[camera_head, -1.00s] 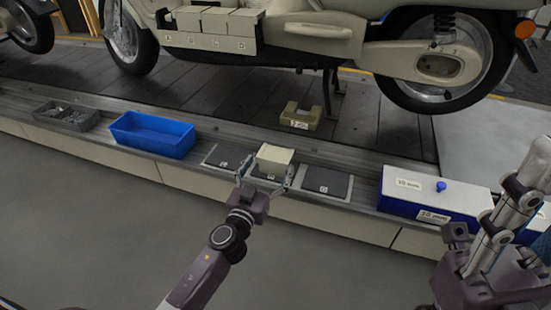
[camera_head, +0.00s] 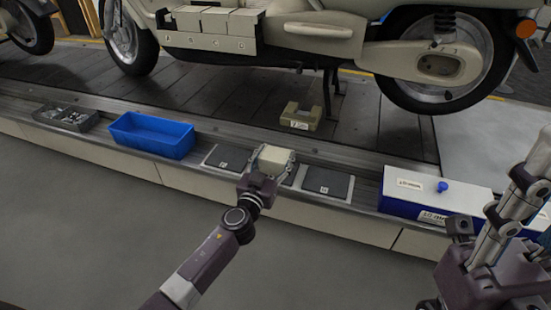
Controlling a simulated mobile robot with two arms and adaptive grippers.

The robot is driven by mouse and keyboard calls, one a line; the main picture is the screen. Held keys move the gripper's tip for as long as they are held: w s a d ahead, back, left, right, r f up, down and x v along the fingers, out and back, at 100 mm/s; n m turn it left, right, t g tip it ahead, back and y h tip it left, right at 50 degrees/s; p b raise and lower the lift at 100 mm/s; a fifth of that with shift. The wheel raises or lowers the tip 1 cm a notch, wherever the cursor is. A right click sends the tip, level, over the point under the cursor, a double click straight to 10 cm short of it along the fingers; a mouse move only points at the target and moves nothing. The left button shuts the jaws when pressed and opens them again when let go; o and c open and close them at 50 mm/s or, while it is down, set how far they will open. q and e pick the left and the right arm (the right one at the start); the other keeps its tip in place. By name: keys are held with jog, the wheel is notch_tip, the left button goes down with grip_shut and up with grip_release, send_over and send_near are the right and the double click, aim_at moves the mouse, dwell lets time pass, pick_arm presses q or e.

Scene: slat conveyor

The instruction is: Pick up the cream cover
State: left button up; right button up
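The cream cover (camera_head: 274,154) is a small pale block on the ledge beside the conveyor, between two dark pads. My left gripper (camera_head: 272,164) reaches it from the front, with one finger at each side. No clear gap shows between the fingers and the cover, and the gripper looks shut on it. The wrist hides the cover's lower front, and I cannot tell whether it is off its pad. My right gripper (camera_head: 459,226) is at the lower right, away from the cover; its fingers are not clear.
A left pad (camera_head: 229,157) and a right pad (camera_head: 327,182) flank the cover. A blue bin (camera_head: 151,136) and a grey parts tray (camera_head: 66,116) stand left. A blue-and-white box (camera_head: 437,190) stands right. A cream U-shaped part (camera_head: 300,117) lies behind, under a scooter (camera_head: 310,35).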

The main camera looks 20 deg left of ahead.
pick_arm(q)
jog(key=c, duration=0.5)
